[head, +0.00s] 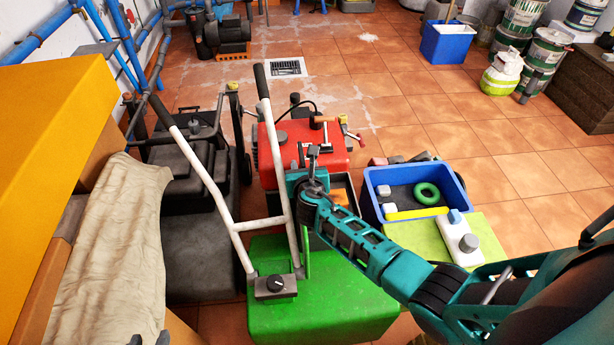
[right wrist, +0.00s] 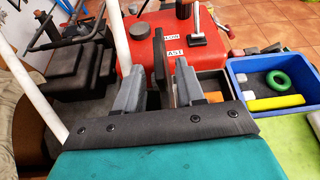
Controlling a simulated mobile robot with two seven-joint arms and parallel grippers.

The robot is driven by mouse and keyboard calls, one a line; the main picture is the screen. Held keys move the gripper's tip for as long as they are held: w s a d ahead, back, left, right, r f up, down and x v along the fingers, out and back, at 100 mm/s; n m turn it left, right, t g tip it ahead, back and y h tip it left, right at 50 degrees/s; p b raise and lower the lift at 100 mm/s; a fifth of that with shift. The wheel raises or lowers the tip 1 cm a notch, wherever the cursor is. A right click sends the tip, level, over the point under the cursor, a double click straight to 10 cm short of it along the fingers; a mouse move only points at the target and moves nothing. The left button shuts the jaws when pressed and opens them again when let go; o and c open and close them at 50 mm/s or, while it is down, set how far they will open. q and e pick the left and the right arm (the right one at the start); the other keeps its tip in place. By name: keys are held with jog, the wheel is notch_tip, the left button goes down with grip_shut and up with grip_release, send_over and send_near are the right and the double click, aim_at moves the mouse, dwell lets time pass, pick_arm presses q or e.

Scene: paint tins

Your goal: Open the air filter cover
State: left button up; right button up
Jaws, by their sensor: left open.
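A mower-like machine has a red engine housing (head: 330,146) and a green body (head: 318,300). I cannot tell for certain which part is the air filter cover. In the right wrist view, a thin dark upright plate (right wrist: 161,55) stands in front of the red housing (right wrist: 142,48), between my right fingers. My right gripper (head: 313,158) reaches in from the right, low over the housing's front edge. It also shows in the right wrist view (right wrist: 168,75), its fingers apart; contact with the plate is unclear. Only the fingertips of my left gripper (head: 149,339) show at the bottom edge, apart and empty.
Pale handle bars (head: 210,170) rise left of the housing. A blue crate (head: 375,207) with a green ring (head: 427,193) stands right, beside a white bottle (head: 460,240). A beige cloth (head: 110,240) hangs at left. Tiled floor behind is mostly clear.

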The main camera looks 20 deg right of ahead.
jog(key=p+v, duration=0.2)
jog(key=v, duration=0.8)
jog(key=shift+s+r+p, duration=0.15)
jog(key=shift+s+p, duration=0.2)
jog(key=shift+p, duration=0.05)
jog(key=shift+a, duration=0.1)
jog(key=s+a+m+g+y, duration=0.1)
jog(key=s+m+y, duration=0.2)
jog(key=s+m, duration=0.5)
jog(key=s+a+f+m+g+y, duration=0.1)
jog(key=s+m, duration=0.8)
jog(key=m, duration=1.3)
jog(key=shift+a+f+y, duration=0.2)
jog(key=shift+a+y, duration=0.45)
jog(key=shift+y, duration=0.55)
jog(key=shift+s, duration=0.1)
